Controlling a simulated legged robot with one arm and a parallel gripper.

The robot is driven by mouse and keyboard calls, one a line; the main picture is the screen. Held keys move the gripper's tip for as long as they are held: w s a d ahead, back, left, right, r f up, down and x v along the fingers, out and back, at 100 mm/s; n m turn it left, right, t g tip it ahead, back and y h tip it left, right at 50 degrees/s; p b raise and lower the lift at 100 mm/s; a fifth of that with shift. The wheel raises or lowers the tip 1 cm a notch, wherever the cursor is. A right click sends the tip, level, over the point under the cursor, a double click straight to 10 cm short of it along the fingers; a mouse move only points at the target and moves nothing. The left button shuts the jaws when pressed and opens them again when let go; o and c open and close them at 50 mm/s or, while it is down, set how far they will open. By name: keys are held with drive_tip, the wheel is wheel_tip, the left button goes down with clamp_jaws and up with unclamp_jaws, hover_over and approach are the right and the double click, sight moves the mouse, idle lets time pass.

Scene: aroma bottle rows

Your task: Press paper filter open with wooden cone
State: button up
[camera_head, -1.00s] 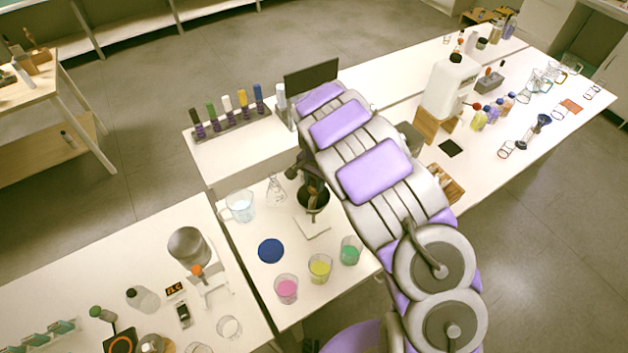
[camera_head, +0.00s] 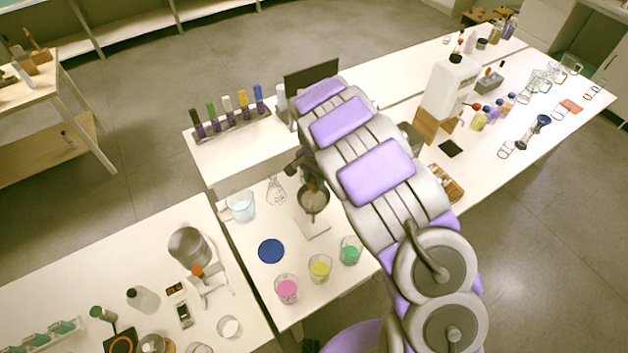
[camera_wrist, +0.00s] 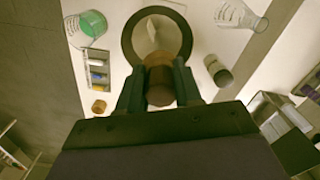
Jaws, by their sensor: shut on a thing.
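My gripper (camera_wrist: 158,88) is shut on the brown wooden cone (camera_wrist: 160,88), whose rounded end shows between the two dark fingers in the wrist view. Just beyond it is a round dark-rimmed funnel (camera_wrist: 128,36) with the pale paper filter (camera_wrist: 152,36) inside. In the head view the funnel (camera_head: 313,210) stands over a pale square base (camera_head: 312,230), with a light inside. I cannot tell whether the cone touches the filter.
A blue disc (camera_head: 271,251) and beakers of pink (camera_head: 286,290), yellow (camera_head: 320,268) and green (camera_head: 350,252) liquid stand in front. A beaker (camera_head: 241,207) and a flask (camera_head: 276,190) stand left. A rack of coloured vials (camera_head: 230,122) is behind.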

drive_tip(key=shift+r+p, duration=0.6)
drive_tip(key=shift+r, duration=2.9)
